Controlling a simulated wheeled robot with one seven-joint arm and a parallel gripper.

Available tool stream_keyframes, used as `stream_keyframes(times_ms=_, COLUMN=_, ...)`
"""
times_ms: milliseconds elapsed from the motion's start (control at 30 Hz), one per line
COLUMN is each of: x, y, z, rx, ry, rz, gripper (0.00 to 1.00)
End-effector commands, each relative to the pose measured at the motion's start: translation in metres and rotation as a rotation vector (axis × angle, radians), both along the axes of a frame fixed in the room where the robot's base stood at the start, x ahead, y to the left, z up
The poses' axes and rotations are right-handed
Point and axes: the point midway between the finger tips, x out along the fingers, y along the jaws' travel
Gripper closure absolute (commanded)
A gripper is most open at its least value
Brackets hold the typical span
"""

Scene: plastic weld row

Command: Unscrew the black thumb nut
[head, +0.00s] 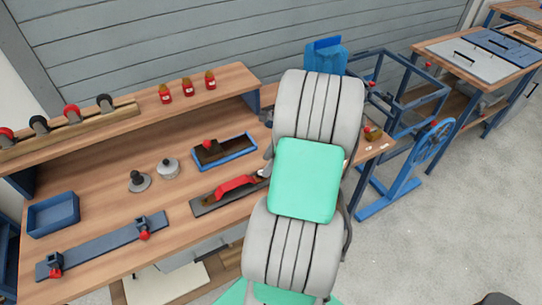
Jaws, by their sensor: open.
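A black thumb nut (137,177) appears as a small dark knob standing upright on a pale round base on the wooden bench, left of centre in the head view. It is uncovered and nothing touches it from above. A flat grey round piece (168,168) with a small knob sits just to its right. My gripper cannot be made out. My arm, with grey ribbed links and a green panel, fills the middle right of the view, well to the right of the nut.
A blue tray (54,213) and a grey bar with red-knobbed clamps (100,246) lie left and in front. A red-handled tool (235,187) and a blue-rimmed box (224,153) lie to the right. The raised shelf (230,81) carries small red bottles (188,87). A blue frame (400,105) stands at the right.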

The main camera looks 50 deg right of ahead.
Motion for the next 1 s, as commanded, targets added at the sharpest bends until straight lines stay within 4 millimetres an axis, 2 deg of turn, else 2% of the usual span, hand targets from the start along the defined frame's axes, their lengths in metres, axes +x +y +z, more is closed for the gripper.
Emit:
stream_keyframes(times_ms=100, x=0.006, y=0.008, z=-0.022, rx=0.003, ry=0.003, rz=0.004, gripper=0.48)
stream_keyframes(times_ms=233, x=0.011, y=0.012, z=-0.038, rx=0.0, ry=0.001, rz=0.003, gripper=0.48)
stream_keyframes(times_ms=567, x=0.014, y=0.013, z=-0.045, rx=-0.002, ry=0.0, rz=0.004, gripper=0.48)
stream_keyframes(times_ms=1000, x=0.013, y=0.014, z=-0.045, rx=-0.002, ry=0.001, rz=0.003, gripper=0.84)
